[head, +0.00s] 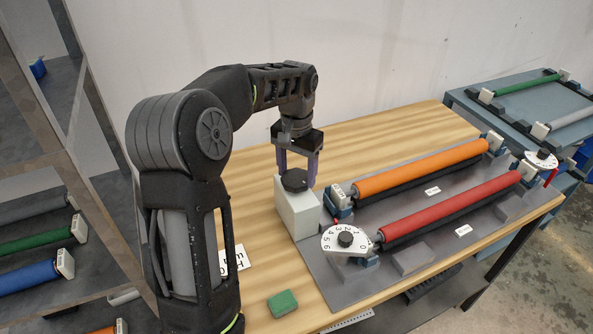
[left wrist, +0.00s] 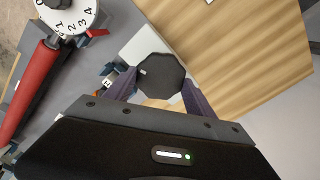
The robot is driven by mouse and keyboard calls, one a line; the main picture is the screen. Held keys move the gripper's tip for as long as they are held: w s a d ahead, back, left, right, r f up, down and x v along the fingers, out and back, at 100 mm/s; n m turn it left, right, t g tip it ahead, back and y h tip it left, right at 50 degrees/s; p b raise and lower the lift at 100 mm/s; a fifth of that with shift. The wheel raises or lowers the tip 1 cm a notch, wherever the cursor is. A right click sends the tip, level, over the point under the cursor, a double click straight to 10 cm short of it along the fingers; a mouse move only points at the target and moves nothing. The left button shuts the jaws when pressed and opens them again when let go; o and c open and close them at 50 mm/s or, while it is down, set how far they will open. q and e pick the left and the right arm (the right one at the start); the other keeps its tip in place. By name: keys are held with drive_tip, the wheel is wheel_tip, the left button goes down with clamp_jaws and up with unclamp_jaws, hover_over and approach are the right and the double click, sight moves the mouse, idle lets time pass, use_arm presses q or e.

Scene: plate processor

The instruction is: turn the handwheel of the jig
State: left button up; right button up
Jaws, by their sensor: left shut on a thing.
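The handwheel (head: 295,182) is a dark, many-sided knob on top of a pale grey block (head: 300,214) at the left end of the jig's grey base plate (head: 322,272). In the left wrist view the handwheel (left wrist: 161,78) lies between the two purple fingers. My left gripper (head: 297,172) points down from above and is shut on the handwheel, one finger on each side. The jig carries an orange roller (head: 420,169) and a red roller (head: 450,208). A white numbered dial (head: 345,240) with a black knob stands at the red roller's near end. My right gripper does not show.
A green block (head: 282,303) and a white card (head: 236,260) lie on the wooden table near my left arm. A shelf (head: 95,140) with rollers stands at the left. A blue-grey bench (head: 510,112) with more rollers is at the back right.

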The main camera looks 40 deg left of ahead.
sight(297, 176)
use_arm(q)
drive_tip(key=shift+r+m, duration=0.1)
drive_tip(key=shift+m, duration=1.8)
drive_tip(key=o, duration=1.4)
wheel_tip(297, 176, up, 8)
drive_tip(key=shift+f, duration=0.1)
drive_tip(key=shift+d+f, duration=0.1)
drive_tip(key=shift+f, duration=0.05)
